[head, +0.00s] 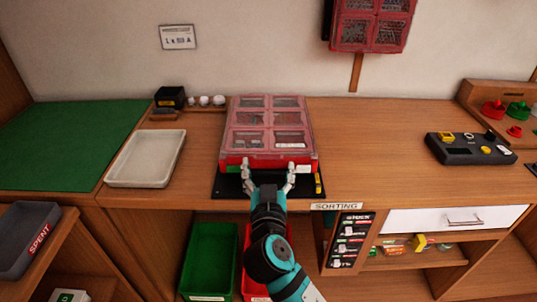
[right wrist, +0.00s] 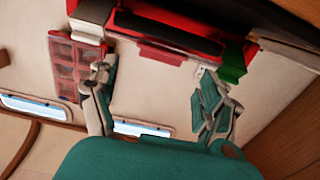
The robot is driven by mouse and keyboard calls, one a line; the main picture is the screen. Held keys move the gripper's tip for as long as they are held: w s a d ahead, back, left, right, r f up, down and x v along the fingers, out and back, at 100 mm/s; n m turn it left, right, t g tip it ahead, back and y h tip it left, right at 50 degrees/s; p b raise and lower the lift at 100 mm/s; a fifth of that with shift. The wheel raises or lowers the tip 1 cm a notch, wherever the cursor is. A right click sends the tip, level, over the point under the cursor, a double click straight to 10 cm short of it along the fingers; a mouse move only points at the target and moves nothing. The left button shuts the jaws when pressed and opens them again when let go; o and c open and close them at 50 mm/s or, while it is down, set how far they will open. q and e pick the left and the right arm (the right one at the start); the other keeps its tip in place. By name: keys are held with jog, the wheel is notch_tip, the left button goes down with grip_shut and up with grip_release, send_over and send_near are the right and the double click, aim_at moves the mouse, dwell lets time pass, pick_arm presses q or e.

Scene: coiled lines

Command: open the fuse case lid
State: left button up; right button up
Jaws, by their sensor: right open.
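The fuse case (head: 226,166) is a red box with a clear, sectioned lid (head: 269,120) that lies shut on it. It rests on a black mat (head: 230,188) at the middle of the bench. My right gripper (head: 270,177) is at the case's front edge, open and with nothing between its fingers. In the right wrist view, the gripper's fingers (right wrist: 155,80) are spread below a red tab (right wrist: 162,54) on the case front. Contact cannot be told. My left gripper is not in view.
A white tray (head: 147,159) and a green mat (head: 65,145) lie to the left. A dark device with buttons (head: 466,152) stands at the right. A second red case (head: 370,27) hangs on the wall. Green (head: 208,262) and red bins are below the bench edge.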

aim_at(269, 155)
jog(key=shift+w, duration=2.15)
jog(key=shift+c, duration=0.3)
